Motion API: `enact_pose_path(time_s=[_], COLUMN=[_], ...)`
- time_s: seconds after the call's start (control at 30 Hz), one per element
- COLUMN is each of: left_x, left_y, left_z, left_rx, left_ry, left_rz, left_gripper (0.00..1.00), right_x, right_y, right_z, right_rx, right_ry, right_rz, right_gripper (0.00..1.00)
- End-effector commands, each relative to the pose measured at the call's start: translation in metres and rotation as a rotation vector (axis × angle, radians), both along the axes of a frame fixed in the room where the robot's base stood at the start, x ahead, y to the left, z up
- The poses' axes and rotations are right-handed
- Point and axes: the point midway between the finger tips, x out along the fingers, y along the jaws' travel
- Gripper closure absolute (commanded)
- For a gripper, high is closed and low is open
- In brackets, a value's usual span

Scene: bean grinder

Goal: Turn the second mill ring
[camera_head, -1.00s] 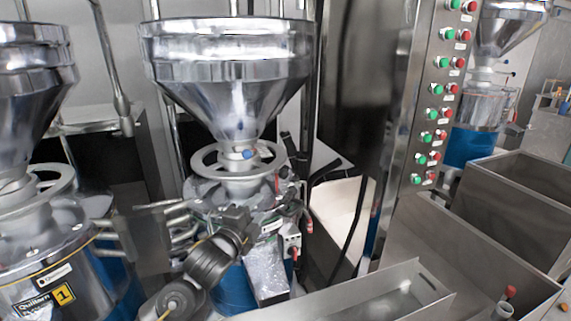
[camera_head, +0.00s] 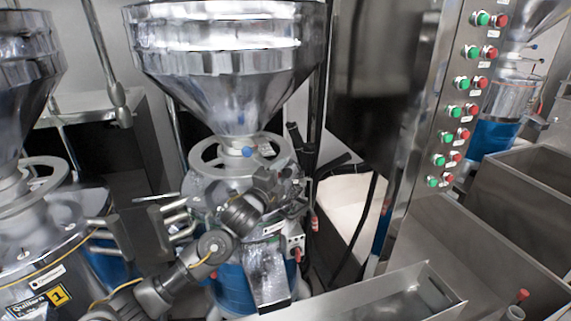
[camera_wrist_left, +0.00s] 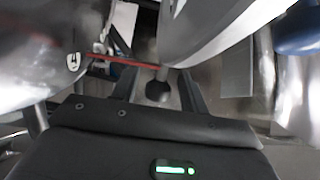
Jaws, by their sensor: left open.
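The second mill stands in the centre of the head view, with a large steel hopper (camera_head: 228,65) on top. My left gripper (camera_head: 283,180) is at the ring's right front side. In the left wrist view the two open fingers (camera_wrist_left: 158,88) point forward with a dark round knob (camera_wrist_left: 157,92) between them, apart from both. The pale curved edge (camera_wrist_left: 225,25) above looks like the ring. My right gripper is not in view.
The first mill (camera_head: 30,235), with its yellow number label, stands at the left. A steel panel (camera_head: 425,130) with green and red buttons rises at the right. A steel trough (camera_head: 400,300) lies in front, and large steel bins (camera_head: 530,190) stand at the right.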

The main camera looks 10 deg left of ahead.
Motion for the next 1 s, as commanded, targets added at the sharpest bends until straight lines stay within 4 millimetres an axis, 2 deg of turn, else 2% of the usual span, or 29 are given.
enact_pose_path(time_s=[0.1,0.2,0.6,0.93,1.0], left_x=[0.017,0.026,0.033,0.033,0.032], left_y=[-0.004,-0.006,-0.007,-0.007,-0.008], left_z=[0.003,0.003,0.002,0.002,0.002], left_rx=[0.0,0.0,0.0,0.001,0.001], left_ry=[0.001,0.0,-0.001,0.0,0.0], left_rz=[0.001,0.0,0.0,-0.001,-0.002], left_gripper=[0.56,0.56,0.56,0.98,1.0], right_x=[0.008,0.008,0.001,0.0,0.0], right_y=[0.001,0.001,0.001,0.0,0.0], right_z=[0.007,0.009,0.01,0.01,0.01], right_rx=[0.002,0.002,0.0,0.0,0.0], right_ry=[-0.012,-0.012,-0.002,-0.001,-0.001], right_rz=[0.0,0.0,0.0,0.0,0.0], right_gripper=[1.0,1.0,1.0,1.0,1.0])
